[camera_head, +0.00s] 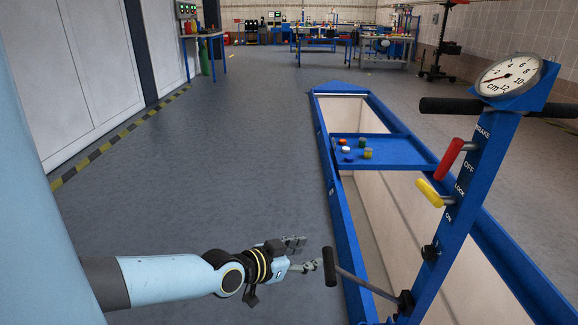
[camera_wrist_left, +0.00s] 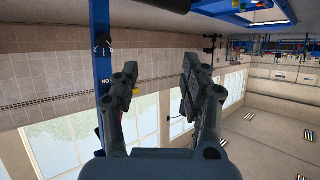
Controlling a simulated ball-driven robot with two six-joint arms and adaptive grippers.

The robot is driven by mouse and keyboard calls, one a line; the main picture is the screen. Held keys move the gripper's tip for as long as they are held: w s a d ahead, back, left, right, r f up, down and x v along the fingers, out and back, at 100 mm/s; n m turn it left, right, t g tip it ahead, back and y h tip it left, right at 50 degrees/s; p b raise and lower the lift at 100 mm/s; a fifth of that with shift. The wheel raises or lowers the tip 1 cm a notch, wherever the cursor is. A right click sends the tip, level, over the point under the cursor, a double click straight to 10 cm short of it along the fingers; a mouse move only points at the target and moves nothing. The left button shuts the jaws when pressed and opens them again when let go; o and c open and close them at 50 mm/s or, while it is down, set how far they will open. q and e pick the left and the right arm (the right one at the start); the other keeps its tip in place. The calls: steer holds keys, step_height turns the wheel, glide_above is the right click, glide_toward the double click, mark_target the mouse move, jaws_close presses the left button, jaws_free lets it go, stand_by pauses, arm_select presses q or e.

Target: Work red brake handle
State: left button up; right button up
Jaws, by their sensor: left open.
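The red brake handle (camera_head: 449,158) sticks out to the left from the blue jack column (camera_head: 460,195), beside the BRAKE and OFF labels. A yellow handle (camera_head: 430,193) is below it, by LOCK and ON. My left gripper (camera_head: 306,255) is open and empty, low and to the left of the column, apart from both handles. Its fingertips point towards a black-gripped lever (camera_head: 329,267) low on the column. In the left wrist view, the open fingers (camera_wrist_left: 160,75) show with the blue column (camera_wrist_left: 101,60) on the left. My right gripper is out of view.
The blue-framed pit (camera_head: 345,235) runs along the floor behind the column, with a blue tray (camera_head: 400,152) of small coloured pieces across it. A round cm gauge (camera_head: 510,75) and a black crossbar (camera_head: 450,105) top the column. Grey floor (camera_head: 230,150) on the left is clear.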

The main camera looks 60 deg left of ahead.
arm_select(q)
steer(key=shift+s+f, duration=0.8)
steer(key=shift+s, duration=0.05)
